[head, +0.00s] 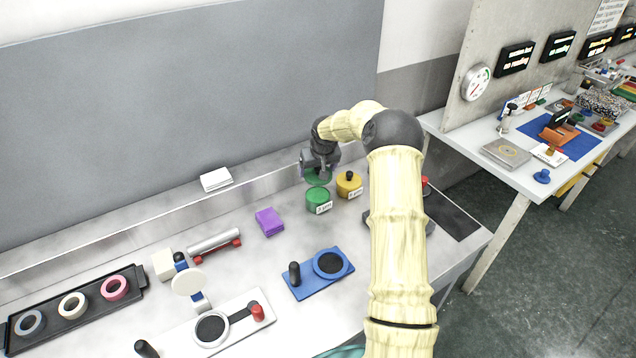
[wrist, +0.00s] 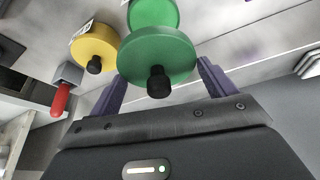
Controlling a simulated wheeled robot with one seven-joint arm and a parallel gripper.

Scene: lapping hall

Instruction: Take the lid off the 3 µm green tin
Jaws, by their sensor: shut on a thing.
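The green tin (head: 318,198) stands on the grey bench top with a white label on its front. Its green lid (head: 317,178) is apart from it, above and slightly behind in the head view. My gripper (head: 317,168) is shut on the lid. In the wrist view the lid (wrist: 158,50) sits between the two purple fingers of my gripper (wrist: 161,70), with its black knob in plain view. The green tin (wrist: 152,12) shows partly behind the lid there. The label is too small to read surely.
A yellow tin (head: 349,186) with a black knob stands just right of the green tin. A white block (head: 216,179) lies on the back ledge. Bare bench lies left of the green tin.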

